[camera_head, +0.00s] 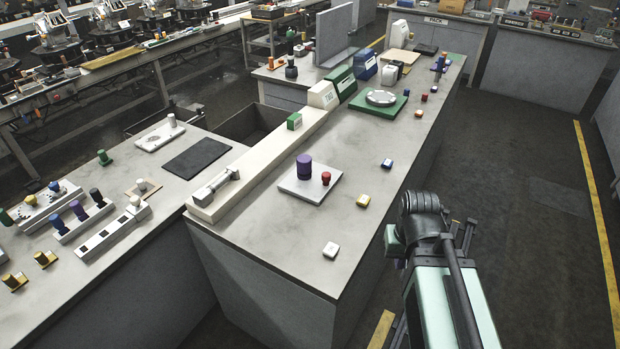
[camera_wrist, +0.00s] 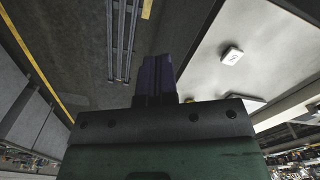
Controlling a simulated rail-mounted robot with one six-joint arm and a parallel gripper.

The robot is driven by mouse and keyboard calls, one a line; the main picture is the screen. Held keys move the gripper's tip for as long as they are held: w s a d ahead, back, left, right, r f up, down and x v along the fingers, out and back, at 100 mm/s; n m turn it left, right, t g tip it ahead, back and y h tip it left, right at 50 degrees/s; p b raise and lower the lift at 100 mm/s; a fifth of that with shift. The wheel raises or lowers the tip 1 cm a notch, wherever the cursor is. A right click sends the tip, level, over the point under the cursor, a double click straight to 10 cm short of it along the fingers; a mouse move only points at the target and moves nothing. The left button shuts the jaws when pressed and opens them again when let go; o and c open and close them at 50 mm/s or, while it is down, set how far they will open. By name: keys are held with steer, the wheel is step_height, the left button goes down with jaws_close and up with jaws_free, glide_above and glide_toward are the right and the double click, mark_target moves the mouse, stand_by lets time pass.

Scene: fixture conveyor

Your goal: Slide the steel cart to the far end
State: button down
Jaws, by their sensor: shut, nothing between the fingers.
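A steel-grey piece with a bar-like top, which looks like the steel cart (camera_head: 216,187), sits at the near end of a long pale rail (camera_head: 262,161) on the counter. A small green block (camera_head: 294,121) sits farther up that rail, and a white labelled block (camera_head: 322,96) stands at its far end. My gripper shows in the wrist view with its dark fingers (camera_wrist: 157,78) together and empty. It is over the aisle beside the counter's right edge, well apart from the cart. In the head view my arm hides the fingers.
A grey plate (camera_head: 296,190) with a purple cylinder (camera_head: 304,167) and a red knob (camera_head: 326,178) lies between my arm and the rail. A white button block (camera_head: 330,250) is near the counter edge and shows in the wrist view (camera_wrist: 232,54). Several small coloured blocks line the right edge.

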mark_target(326, 174)
stand_by(0.4)
